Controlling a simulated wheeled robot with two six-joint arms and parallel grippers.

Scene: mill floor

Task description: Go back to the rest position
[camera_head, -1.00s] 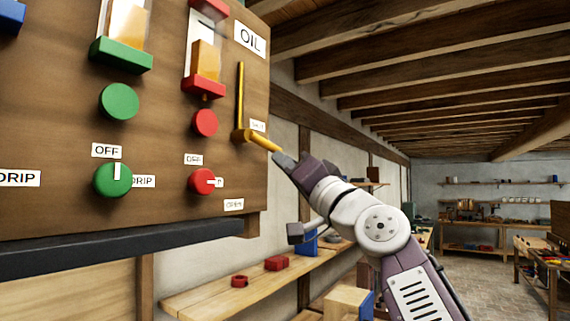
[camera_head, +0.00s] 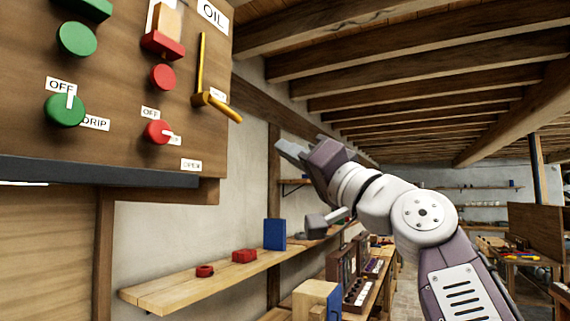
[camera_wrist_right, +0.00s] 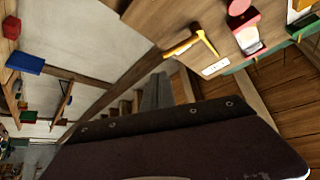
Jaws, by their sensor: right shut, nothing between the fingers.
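My right gripper (camera_head: 283,150) is shut and empty in the head view, in front of the pale wall. It is to the right of the yellow lever (camera_head: 218,105) on the oil panel (camera_head: 120,70), clear of it. The lever's handle sticks out to the right, and a thin yellow bar stands above its pivot. In the right wrist view the lever (camera_wrist_right: 190,44) shows at upper middle, with a gap between it and the gripper (camera_wrist_right: 156,90). My left gripper is in neither view.
The panel has a green knob (camera_head: 65,109) and a red knob (camera_head: 157,132). A wooden shelf (camera_head: 190,287) below holds red pieces and a blue block (camera_head: 274,234). A wooden box (camera_head: 316,298) stands low in front. Ceiling beams run overhead.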

